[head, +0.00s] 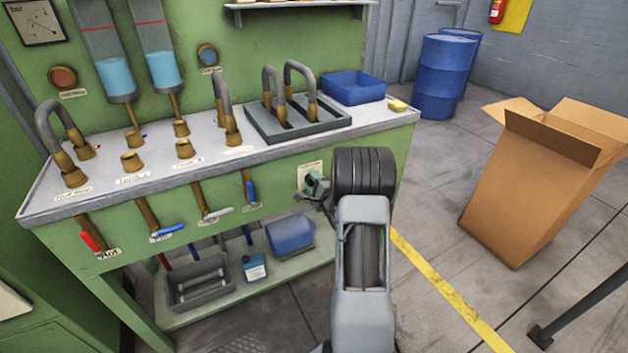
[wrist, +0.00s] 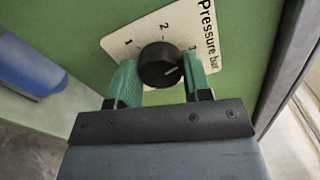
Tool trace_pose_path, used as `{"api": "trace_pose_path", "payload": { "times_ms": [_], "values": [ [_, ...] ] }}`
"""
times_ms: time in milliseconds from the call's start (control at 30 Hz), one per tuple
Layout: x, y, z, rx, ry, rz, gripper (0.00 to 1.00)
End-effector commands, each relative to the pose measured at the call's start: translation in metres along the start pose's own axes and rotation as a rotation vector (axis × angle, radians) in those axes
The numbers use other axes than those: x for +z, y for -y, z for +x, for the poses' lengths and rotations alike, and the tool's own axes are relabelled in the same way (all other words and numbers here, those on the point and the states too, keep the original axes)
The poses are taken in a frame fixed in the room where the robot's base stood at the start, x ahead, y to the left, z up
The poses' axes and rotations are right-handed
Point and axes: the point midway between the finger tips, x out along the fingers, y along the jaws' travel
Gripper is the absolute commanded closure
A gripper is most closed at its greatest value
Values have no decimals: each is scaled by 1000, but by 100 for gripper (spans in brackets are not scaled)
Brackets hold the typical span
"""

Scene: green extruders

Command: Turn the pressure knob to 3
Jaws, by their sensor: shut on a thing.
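The black pressure knob (wrist: 160,64) sits on a cream plate (wrist: 185,35) marked 1, 2, 3 and "Pressure bar". In the wrist view the white line on the knob points right and slightly up, on the 3 side; I cannot tell if it lines up exactly with the 3. My gripper (wrist: 159,75) has its green fingers on either side of the knob, shut on it. In the head view my gripper (head: 318,187) is at the plate (head: 309,172) on the bench's green front panel; there the knob is hidden by my gripper.
Several valve levers, including a red one (head: 92,238), hang from the bench front to the left. A blue motor (head: 289,236) and a grey tray (head: 200,283) stand on the lower shelf. A cardboard box (head: 525,190) stands on the floor to the right.

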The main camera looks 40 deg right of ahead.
Motion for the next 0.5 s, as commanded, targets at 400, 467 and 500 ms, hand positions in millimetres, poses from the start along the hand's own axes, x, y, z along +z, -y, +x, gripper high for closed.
{"api": "trace_pose_path", "payload": {
  "times_ms": [400,467,500],
  "values": [
    [0,2,0,-2,-2,223,79],
    [-1,2,0,-2,-2,239,79],
    [-1,2,0,-2,-2,248,79]
  ]
}}
